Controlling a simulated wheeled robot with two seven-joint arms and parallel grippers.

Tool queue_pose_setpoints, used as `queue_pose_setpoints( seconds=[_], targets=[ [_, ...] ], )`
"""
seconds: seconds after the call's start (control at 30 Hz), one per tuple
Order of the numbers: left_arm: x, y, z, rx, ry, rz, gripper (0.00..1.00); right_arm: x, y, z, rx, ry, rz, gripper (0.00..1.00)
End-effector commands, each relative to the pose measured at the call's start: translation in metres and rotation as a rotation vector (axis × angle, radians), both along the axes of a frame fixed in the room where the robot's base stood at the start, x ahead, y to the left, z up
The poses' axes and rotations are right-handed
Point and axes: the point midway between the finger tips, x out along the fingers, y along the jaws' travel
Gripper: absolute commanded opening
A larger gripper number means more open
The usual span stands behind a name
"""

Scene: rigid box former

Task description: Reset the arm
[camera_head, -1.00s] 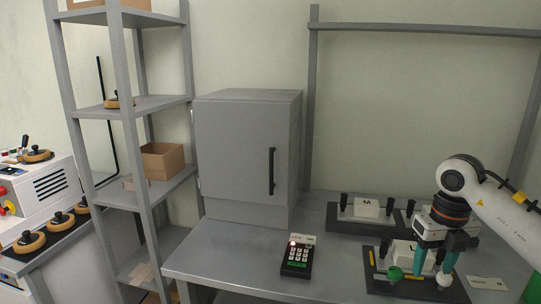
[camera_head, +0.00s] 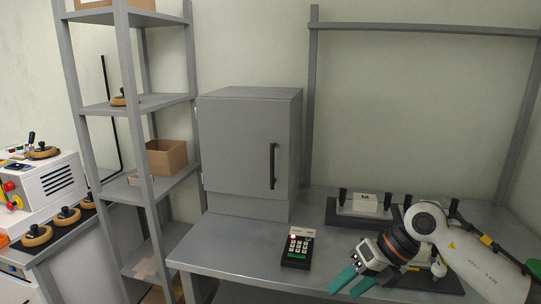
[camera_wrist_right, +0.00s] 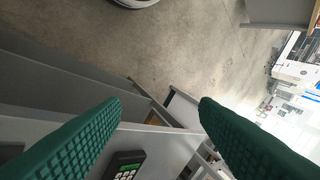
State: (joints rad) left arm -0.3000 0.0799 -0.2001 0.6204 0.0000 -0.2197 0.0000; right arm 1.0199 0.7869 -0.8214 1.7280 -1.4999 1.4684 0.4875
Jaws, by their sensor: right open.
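My right arm comes in from the right in the head view. Its gripper (camera_head: 353,284) has green fingers, is open and empty, and hangs over the front part of the grey table (camera_head: 222,250), pointing down and left. In the right wrist view the two green fingers (camera_wrist_right: 160,135) stand wide apart with nothing between them. My left gripper is not in view.
A black keypad (camera_head: 297,248) lies on the table left of my right gripper. A grey cabinet (camera_head: 235,150) stands behind it. Black fixtures, one marked M (camera_head: 365,203), sit at the right, partly hidden by my arm. A grey shelf rack (camera_head: 150,104) stands left.

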Motion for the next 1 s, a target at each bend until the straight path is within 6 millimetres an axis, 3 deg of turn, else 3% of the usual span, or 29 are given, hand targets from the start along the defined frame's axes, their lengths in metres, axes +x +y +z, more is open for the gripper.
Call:
queue_pose_setpoints(
  seconds=[0.13, 0.2, 0.27, 0.37, 0.43, 0.53, 0.67, 0.77, 0.9, 1.0],
  targets=[
    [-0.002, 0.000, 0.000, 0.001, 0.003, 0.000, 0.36, -0.025, 0.083, 0.010, 0.415, -0.003, 0.031, 0.55],
    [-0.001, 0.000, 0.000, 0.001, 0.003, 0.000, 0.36, -0.036, 0.116, 0.030, 0.666, 0.005, -0.007, 0.55],
    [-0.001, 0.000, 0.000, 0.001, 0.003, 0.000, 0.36, -0.041, 0.132, 0.050, 0.876, 0.020, -0.075, 0.55],
    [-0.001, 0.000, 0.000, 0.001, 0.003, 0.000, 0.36, -0.039, 0.136, 0.080, 1.195, 0.065, -0.259, 0.55],
    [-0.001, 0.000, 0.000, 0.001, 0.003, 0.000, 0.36, -0.031, 0.123, 0.092, 1.389, 0.109, -0.435, 0.55],
    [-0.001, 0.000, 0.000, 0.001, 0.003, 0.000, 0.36, -0.016, 0.089, 0.087, 1.603, 0.189, -0.750, 0.55],
    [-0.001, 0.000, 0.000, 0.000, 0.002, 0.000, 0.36, -0.006, 0.034, 0.040, 1.743, 0.320, -1.247, 0.55],
    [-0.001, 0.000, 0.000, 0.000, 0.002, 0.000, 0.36, -0.019, -0.006, -0.022, 1.725, 0.445, -1.666, 0.55],
    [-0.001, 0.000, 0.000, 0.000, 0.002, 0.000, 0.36, -0.067, -0.039, -0.107, 1.533, 0.615, -2.173, 0.55],
    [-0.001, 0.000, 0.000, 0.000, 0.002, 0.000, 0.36, -0.108, -0.049, -0.150, 1.354, 0.715, -2.422, 0.55]
  ],
)
